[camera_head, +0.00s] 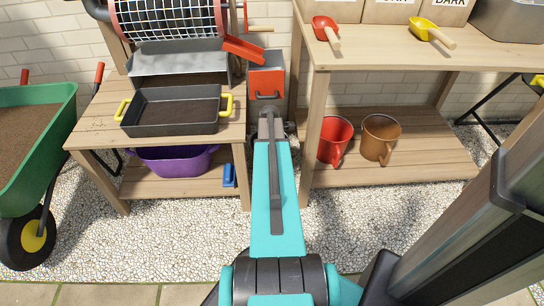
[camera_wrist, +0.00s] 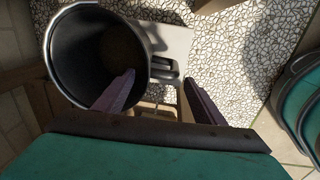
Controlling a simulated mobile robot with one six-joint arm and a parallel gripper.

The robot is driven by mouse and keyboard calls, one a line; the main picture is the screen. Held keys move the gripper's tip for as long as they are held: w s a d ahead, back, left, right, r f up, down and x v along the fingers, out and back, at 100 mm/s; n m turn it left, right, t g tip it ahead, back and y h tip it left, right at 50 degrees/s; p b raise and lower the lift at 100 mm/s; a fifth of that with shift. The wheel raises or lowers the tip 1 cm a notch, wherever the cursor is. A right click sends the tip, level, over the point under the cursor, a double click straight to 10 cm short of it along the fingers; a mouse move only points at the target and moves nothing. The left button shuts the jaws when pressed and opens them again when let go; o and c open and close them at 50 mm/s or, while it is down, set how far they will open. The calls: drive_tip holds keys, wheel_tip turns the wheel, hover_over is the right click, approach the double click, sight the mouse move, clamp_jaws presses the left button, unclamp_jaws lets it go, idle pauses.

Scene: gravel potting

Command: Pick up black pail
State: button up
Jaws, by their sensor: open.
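The black pail (camera_wrist: 72,55) fills the upper left of the wrist view, its dark round mouth facing the camera and its side handle (camera_wrist: 165,68) on the right. My gripper (camera_wrist: 158,80) is open. Its left finger overlaps the pail's mouth and its right finger is on the outer side of the handle, so the handle shows between the fingertips. I cannot tell whether either finger touches the pail. In the head view my arm hides the pail, and the fingertips are not clear.
A red pail (camera_head: 335,140) and a brown pail (camera_head: 380,137) stand on the right bench's lower shelf. The left bench holds a dark tray (camera_head: 172,130) with yellow handles. A purple tub (camera_head: 177,160) sits below. A green wheelbarrow (camera_head: 30,140) stands far left. Gravel (camera_head: 150,235) lies open in front.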

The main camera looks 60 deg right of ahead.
drive_tip(key=shift+w+d+f+b, duration=0.15)
drive_tip(key=shift+f+b, duration=0.6)
drive_tip(key=shift+f, duration=1.3)
drive_tip(key=c, duration=1.3)
